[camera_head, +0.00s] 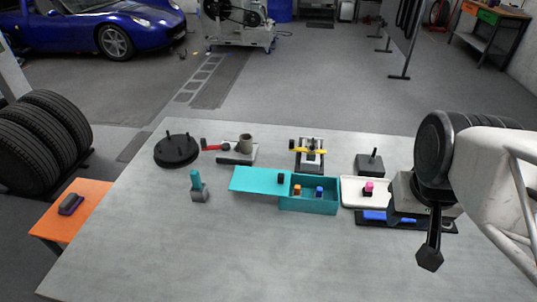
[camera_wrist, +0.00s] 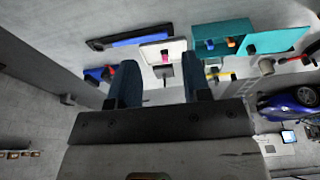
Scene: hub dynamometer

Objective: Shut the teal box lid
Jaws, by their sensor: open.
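The teal box (camera_head: 310,208) stands on the grey table, its top partly uncovered. An orange block (camera_head: 297,190) and a blue block (camera_head: 319,192) show inside. Its flat teal lid (camera_head: 256,180) extends out to the left of the box, with a small black knob (camera_head: 281,178) near its right end. In the wrist view the box (camera_wrist: 222,31) and lid (camera_wrist: 278,41) are at the upper right. My gripper (camera_wrist: 160,68) is open, with nothing between its fingers. It is apart from the lid; in the head view my arm is at the right, beyond the white tray.
A white tray (camera_head: 350,195) with a pink-topped piece (camera_head: 368,187) is right of the box. A black tray with a blue item (camera_head: 375,216) lies nearby. A teal-topped post (camera_head: 197,187) stands left of the lid. A yellow-barred fixture (camera_head: 310,153) is behind. The front table is clear.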

